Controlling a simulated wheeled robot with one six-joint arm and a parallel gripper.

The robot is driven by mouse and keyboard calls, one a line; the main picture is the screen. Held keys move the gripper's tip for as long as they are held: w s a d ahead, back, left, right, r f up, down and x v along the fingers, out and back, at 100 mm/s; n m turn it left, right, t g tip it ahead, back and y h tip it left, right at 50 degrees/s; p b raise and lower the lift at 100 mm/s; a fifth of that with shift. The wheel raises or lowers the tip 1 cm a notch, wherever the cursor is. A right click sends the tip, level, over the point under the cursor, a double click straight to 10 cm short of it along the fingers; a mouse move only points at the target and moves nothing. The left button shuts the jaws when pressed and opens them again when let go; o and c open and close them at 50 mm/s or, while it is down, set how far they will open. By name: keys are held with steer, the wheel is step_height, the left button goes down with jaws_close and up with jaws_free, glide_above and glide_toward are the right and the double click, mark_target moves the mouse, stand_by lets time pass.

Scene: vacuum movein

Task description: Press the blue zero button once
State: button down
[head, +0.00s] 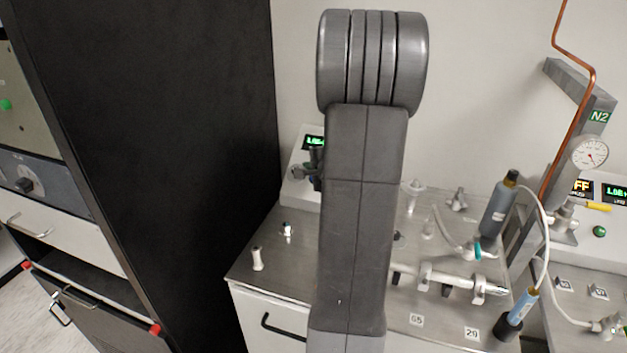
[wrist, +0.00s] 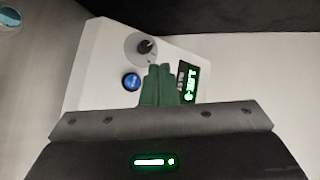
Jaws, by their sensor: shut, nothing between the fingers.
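The blue zero button (wrist: 131,82) shows in the wrist view on the sloped face of a white instrument box (wrist: 95,65). It sits below a dark knob (wrist: 145,46) on a grey dial and left of a green-lit display (wrist: 190,84). My gripper (wrist: 160,70) is shut and empty, its green fingers together in front of the box face, just right of the button. I cannot tell how far they are from the face. In the head view my arm hides most of the box (head: 300,170), and the button cannot be made out there.
The box stands at the back of a metal bench (head: 270,255). A tall black cabinet (head: 160,150) is at the left. A copper pipe (head: 570,110) runs at the right.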

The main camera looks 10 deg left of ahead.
steer(key=f, duration=0.1)
steer(key=w+f+b, duration=0.1)
steer(key=w+f, duration=0.1)
steer(key=shift+w+d+f, duration=0.2)
steer(key=shift+d+f, duration=0.05)
steer(key=shift+f, duration=0.05)
steer(key=shift+w+d+f+b, duration=0.1)
steer(key=shift+w+f+b, duration=0.55)
steer(key=shift+b, duration=0.2)
steer(key=shift+f, duration=0.1)
stand_by(1.1)
steer(key=shift+w+f+b, duration=0.2)
steer(key=shift+b, duration=0.35)
steer(key=shift+w+d+f+b, duration=0.1)
steer(key=shift+w+f+b, duration=0.15)
steer(key=shift+f+b, duration=0.15)
stand_by(0.5)
steer(key=shift+r, duration=0.15)
steer(key=shift+s+r, duration=0.5)
steer(key=shift+r, duration=0.05)
steer(key=shift+r, duration=0.1)
